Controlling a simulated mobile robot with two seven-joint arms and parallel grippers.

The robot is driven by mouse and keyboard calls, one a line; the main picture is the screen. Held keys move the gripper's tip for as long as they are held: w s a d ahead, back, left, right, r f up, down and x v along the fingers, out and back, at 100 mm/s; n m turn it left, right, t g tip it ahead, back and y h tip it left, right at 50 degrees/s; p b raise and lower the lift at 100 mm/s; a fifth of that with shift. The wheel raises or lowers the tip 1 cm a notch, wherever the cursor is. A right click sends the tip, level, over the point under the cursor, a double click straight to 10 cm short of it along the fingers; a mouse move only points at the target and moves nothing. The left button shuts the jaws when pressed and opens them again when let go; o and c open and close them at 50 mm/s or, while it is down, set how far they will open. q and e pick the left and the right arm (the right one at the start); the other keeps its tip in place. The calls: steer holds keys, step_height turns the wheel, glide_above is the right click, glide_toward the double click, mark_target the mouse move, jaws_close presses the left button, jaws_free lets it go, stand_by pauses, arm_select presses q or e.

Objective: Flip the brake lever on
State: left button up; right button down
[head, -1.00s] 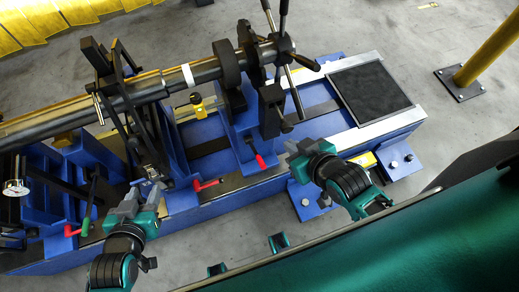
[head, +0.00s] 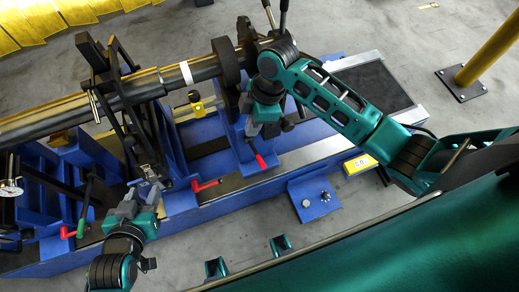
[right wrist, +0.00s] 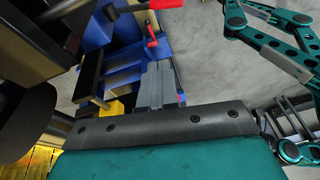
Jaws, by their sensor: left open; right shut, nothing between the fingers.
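A lever with a red grip (head: 261,161) sits low on the front of the blue right-hand support. A second red-gripped lever (head: 205,186) is further left on the blue bed, and a green-gripped lever (head: 83,222) is at the far left. Which one is the brake lever I cannot tell. My right gripper (head: 253,130) is shut and empty, just above the nearer red grip, with no contact visible. In the right wrist view, its grey fingers (right wrist: 160,85) point toward a red grip (right wrist: 152,30). My left gripper (head: 142,190) is open beside the left support.
The long grey shaft (head: 140,92) runs across the blue machine, with a hub and spoke handles at its right end. A dark panel (head: 372,85) covers the bed's right end. A yellow post (head: 490,55) stands at the right.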

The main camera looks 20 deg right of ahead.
steer(key=w+d+r+n+g, duration=0.1)
steer(key=d+r+n+h, duration=0.1)
steer(key=n, duration=0.1)
steer(key=shift+w+r+g, duration=0.35)
steer(key=shift+g, duration=0.05)
steer(key=b, duration=0.2)
glide_above(260, 158)
steer(key=w, duration=0.2)
step_height(260, 158, down, 9)
steer(key=x, duration=0.3)
steer(key=shift+s+d+f, duration=0.15)
steer(key=shift+s+f, duration=0.1)
steer(key=shift+s, duration=0.15)
steer(key=shift+s+d+f+b, duration=0.15)
steer(key=shift+f+b, duration=0.15)
steer(key=shift+f, duration=0.05)
steer(key=shift+s+f, duration=0.1)
